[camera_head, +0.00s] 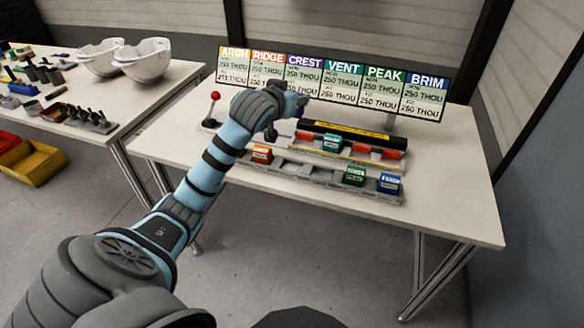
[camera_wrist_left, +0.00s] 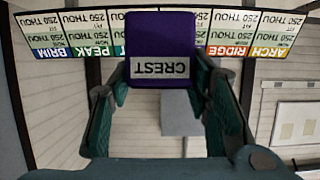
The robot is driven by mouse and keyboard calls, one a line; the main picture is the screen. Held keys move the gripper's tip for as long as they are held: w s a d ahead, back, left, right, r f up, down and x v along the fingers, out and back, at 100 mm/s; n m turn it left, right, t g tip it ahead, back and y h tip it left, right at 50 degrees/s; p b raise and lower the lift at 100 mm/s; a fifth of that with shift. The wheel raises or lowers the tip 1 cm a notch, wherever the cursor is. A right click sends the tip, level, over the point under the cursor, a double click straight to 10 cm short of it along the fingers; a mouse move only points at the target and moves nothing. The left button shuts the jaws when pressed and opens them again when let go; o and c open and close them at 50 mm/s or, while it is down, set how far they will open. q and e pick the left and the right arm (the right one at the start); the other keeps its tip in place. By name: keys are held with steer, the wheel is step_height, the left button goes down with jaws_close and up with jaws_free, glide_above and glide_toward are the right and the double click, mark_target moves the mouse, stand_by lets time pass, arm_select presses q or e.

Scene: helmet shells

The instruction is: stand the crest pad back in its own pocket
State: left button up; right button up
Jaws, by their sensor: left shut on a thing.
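The purple crest pad (camera_wrist_left: 160,40) fills the top middle of the left wrist view, its white CREST label upside down there. My left gripper (camera_wrist_left: 160,88) is shut on it, one finger on each side. In the head view the gripper (camera_head: 290,103) is raised over the back of the table, in front of the sign board; only a small purple bit of the pad (camera_head: 303,102) shows beside it. The pad rack (camera_head: 300,178) lies below on the table, apart from the pad. Its pocket for the crest pad cannot be made out clearly. My right gripper is not in view.
A black bar with a yellow strip (camera_head: 350,134) lies behind. A red-knobbed lever (camera_head: 214,97) stands left. The table's right side is clear.

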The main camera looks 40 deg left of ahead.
arm_select(q)
step_height(320, 180, down, 20)
steer(key=b, duration=0.5)
steer(key=shift+a+r, duration=0.1)
steer(key=shift+a, duration=0.05)
steer(key=o, duration=1.1)
steer(key=shift+o, duration=0.2)
steer(key=shift+r, duration=0.1)
